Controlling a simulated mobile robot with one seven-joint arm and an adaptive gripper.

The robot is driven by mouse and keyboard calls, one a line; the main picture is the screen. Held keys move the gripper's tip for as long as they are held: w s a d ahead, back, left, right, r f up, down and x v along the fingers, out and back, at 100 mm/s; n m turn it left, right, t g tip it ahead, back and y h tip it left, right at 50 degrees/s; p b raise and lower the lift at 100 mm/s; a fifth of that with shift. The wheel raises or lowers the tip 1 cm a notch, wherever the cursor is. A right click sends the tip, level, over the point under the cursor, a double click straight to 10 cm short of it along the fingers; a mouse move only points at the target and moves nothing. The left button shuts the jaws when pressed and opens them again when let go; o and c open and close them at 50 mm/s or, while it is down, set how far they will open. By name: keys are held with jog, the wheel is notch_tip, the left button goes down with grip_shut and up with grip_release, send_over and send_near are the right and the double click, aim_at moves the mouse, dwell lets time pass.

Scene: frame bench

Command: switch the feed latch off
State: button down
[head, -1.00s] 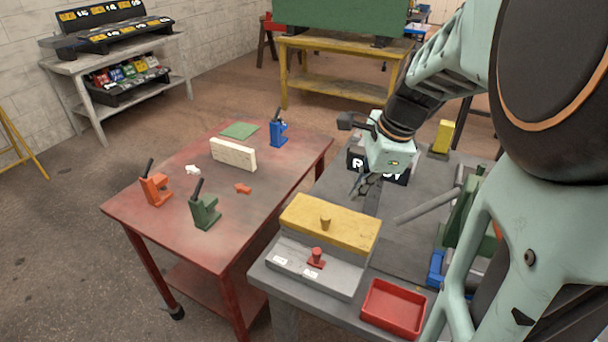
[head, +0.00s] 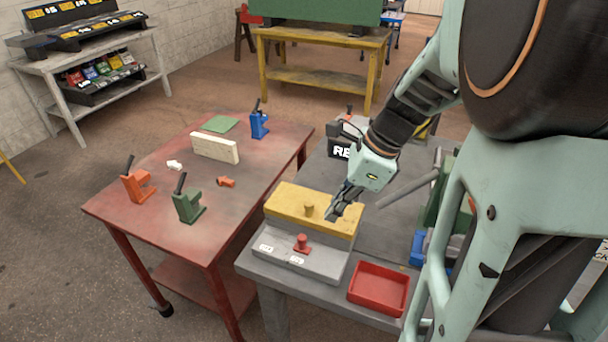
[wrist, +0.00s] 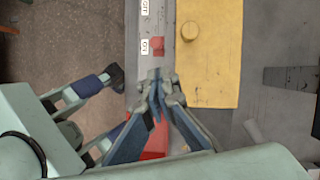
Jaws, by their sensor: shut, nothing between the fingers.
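The latch unit is a grey box (head: 325,264) with a yellow lid (head: 285,197) on its back part. A red latch knob (head: 302,243) stands on the grey front ledge, by the right one of two white labels (head: 296,259). In the wrist view the red knob (wrist: 157,45) sits beside the lower label (wrist: 146,46); I cannot read the labels surely. My gripper (head: 333,214) is shut and empty, by the right end of the yellow lid, behind and right of the red knob. Its fingertips (wrist: 161,80) show below the knob in the wrist view.
A tan peg (head: 309,209) stands up from the yellow lid, close left of my gripper. A red tray (head: 378,290) lies right of the box. A red table (head: 230,222) with several clamps stands left, across a gap.

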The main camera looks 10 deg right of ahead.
send_over(307, 248)
jog(key=d, duration=0.2)
jog(key=f, duration=0.5)
jog(key=s+f+b, duration=0.1)
jog(key=f, duration=0.2)
jog(key=w+a+p, duration=0.1)
jog(key=a, duration=0.1)
jog(key=w+a+p, duration=0.1)
jog(key=w+a, duration=0.3)
jog(key=a, duration=0.1)
jog(key=shift+w+p, duration=0.1)
jog(key=shift+p, duration=0.3)
jog(key=shift+r, duration=0.1)
jog(key=shift+d+r+p, duration=0.15)
jog(key=shift+r+p, duration=0.3)
jog(key=shift+p, duration=0.05)
jog(key=p+v, duration=0.7)
jog(key=v, duration=0.2)
